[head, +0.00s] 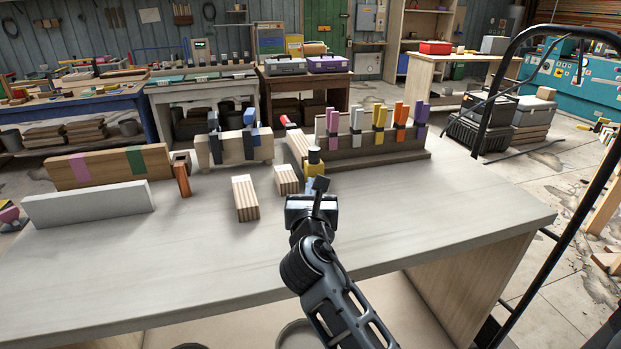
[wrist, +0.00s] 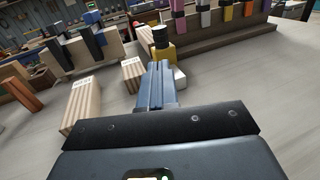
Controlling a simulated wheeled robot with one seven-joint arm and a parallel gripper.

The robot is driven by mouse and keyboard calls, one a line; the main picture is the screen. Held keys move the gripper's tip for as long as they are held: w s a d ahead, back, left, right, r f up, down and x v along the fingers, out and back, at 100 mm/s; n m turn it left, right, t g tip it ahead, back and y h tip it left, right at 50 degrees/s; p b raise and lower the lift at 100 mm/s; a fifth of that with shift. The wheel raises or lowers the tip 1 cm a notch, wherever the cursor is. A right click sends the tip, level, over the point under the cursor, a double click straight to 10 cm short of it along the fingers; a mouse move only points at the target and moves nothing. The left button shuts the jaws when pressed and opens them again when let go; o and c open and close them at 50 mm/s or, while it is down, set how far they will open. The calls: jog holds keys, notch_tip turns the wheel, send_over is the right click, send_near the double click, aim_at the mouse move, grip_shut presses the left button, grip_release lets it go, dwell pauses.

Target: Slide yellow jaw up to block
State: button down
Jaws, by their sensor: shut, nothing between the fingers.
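A yellow jaw piece (head: 316,170) with a black knob stands on the bench, partly hidden behind my gripper. It also shows in the wrist view (wrist: 166,53), just beyond the fingertips. A short striped wooden block (head: 286,180) sits to its left, with a visible gap; it is also in the wrist view (wrist: 132,75). A longer striped block (head: 245,198) lies further left. My gripper (head: 319,185) is shut and empty, its fingers (wrist: 157,78) pointing at the jaw's near side. I cannot tell whether they touch it.
A wooden rack (head: 350,152) with several coloured clamps, one yellow (head: 380,116), stands behind right. Behind left is a wooden stand (head: 232,148) with dark clamps. A long board (head: 110,168) and a pale bar (head: 88,204) stand at left. The bench front and right are clear.

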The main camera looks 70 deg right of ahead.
aim_at(314, 155)
jog(key=p+x, duration=0.1)
jog(key=x, duration=1.1)
jog(key=shift+w, duration=0.1)
